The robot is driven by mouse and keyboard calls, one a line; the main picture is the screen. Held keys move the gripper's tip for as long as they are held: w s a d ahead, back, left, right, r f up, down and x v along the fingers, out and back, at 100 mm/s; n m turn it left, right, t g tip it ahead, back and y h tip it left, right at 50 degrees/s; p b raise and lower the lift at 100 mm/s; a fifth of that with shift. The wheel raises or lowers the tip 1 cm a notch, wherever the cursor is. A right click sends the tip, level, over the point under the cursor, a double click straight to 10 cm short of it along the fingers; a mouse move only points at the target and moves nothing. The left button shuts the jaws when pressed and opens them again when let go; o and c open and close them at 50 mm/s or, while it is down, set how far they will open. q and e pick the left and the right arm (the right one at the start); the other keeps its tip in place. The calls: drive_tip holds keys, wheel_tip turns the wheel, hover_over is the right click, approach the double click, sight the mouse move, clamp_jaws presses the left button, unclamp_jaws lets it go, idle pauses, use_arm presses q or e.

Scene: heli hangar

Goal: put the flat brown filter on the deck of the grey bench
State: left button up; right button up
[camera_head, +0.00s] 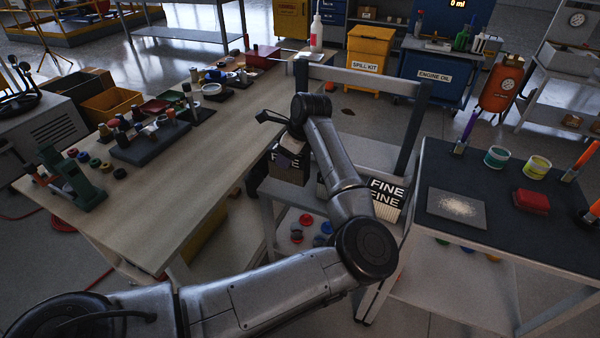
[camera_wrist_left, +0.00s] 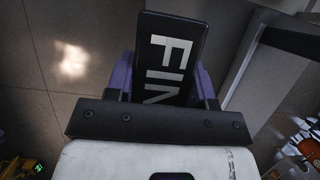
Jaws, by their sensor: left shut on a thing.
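My left gripper (camera_head: 284,160) is shut on a dark, brownish filter (camera_head: 291,175) with white FINE lettering, above the left end of a grey bench (camera_head: 268,212). In the left wrist view the purple fingers (camera_wrist_left: 163,80) stand on either side of this filter (camera_wrist_left: 172,50), whose label reads FIN before the gripper body hides it. In the head view I cannot tell whether the filter touches the deck. More filters with FINE labels (camera_head: 386,190) stand at the bench's right end, partly behind my arm. My right gripper is not in view.
A long wooden table (camera_head: 180,190) with tools and bins stands left. A grey upright frame (camera_head: 365,79) rises behind the grey bench. Red and blue round items lie on its lower shelf.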

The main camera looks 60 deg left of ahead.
use_arm(q)
drive_tip(key=shift+w+a+f+b, duration=0.45)
drive_tip(key=shift+w+f+b, duration=0.2)
drive_tip(key=shift+f, duration=0.55)
drive_tip(key=shift+w+a+f+b, duration=0.5)
drive_tip(key=shift+w+f+b, duration=0.2)
drive_tip(key=shift+f, duration=0.45)
drive_tip(key=shift+w+a+f+b, duration=0.45)
drive_tip(key=shift+w+f+b, duration=0.2)
drive_tip(key=shift+f, duration=0.55)
drive_tip(key=shift+f, duration=0.15)
drive_tip(key=o, duration=1)
drive_tip(key=shift+o, duration=0.2)
